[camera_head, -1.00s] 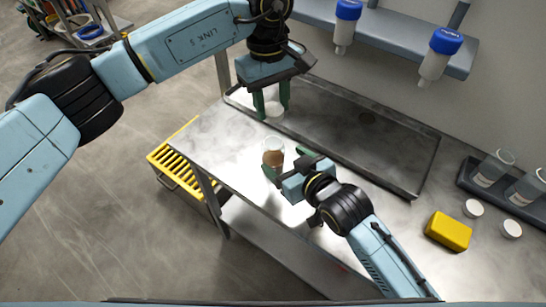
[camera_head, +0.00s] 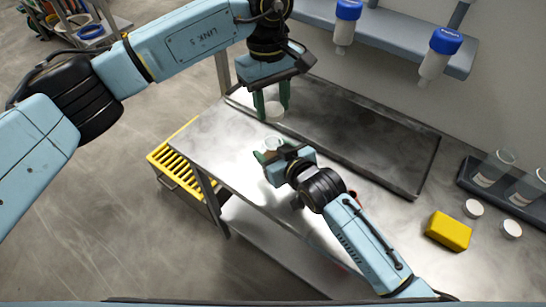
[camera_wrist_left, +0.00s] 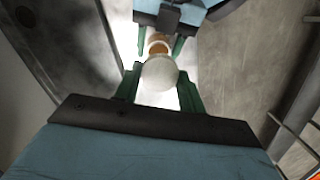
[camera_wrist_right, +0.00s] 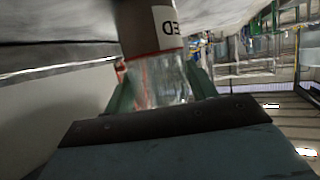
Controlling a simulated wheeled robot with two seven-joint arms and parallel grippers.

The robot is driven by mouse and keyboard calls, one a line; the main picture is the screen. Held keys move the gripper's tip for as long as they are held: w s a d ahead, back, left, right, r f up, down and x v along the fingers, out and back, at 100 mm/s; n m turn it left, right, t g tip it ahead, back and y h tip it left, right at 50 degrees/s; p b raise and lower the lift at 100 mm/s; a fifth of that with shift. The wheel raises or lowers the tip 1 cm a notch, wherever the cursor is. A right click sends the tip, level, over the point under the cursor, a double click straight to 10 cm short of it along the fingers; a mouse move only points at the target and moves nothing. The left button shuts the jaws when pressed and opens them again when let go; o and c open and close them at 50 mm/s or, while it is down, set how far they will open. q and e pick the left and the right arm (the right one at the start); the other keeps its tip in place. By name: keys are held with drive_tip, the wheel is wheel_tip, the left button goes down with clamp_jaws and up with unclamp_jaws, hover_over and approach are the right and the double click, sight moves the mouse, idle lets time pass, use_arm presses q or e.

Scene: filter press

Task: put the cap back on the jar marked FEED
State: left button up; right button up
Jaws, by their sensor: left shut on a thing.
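The FEED jar is a clear glass jar (camera_head: 272,144) with brown contents, standing near the left end of the metal bench. In the right wrist view the jar (camera_wrist_right: 160,70) appears upside down, with the letters "ED" showing on its label. My right gripper (camera_head: 266,153) is open, with a finger on each side of the jar; it also shows in the left wrist view (camera_wrist_left: 160,46). My left gripper (camera_head: 272,108) is shut on a white round cap (camera_wrist_left: 160,73), held above and apart from the jar, slightly behind it in the head view.
A sunken metal tray (camera_head: 350,135) lies behind the jar. At right are a yellow block (camera_head: 448,231), two loose white caps (camera_head: 474,208) (camera_head: 511,229) and a dark rack (camera_head: 515,200) with jars. Blue-topped bottles (camera_head: 435,60) hang from a shelf. A yellow crate (camera_head: 172,165) is below the bench's left edge.

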sight(273, 121)
drive_tip(key=c, duration=1)
use_arm(q)
drive_tip(key=shift+s+f, duration=0.1)
drive_tip(key=shift+f, duration=2.4)
drive_tip(key=shift+f, duration=0.1)
drive_tip(key=shift+f, duration=0.8)
drive_tip(key=shift+f, duration=0.55)
use_arm(e)
clamp_jaws()
use_arm(q)
drive_tip(key=m+y, duration=0.1)
drive_tip(key=m, duration=1.5)
drive_tip(key=shift+d+y, duration=0.15)
drive_tip(key=shift+y, duration=0.25)
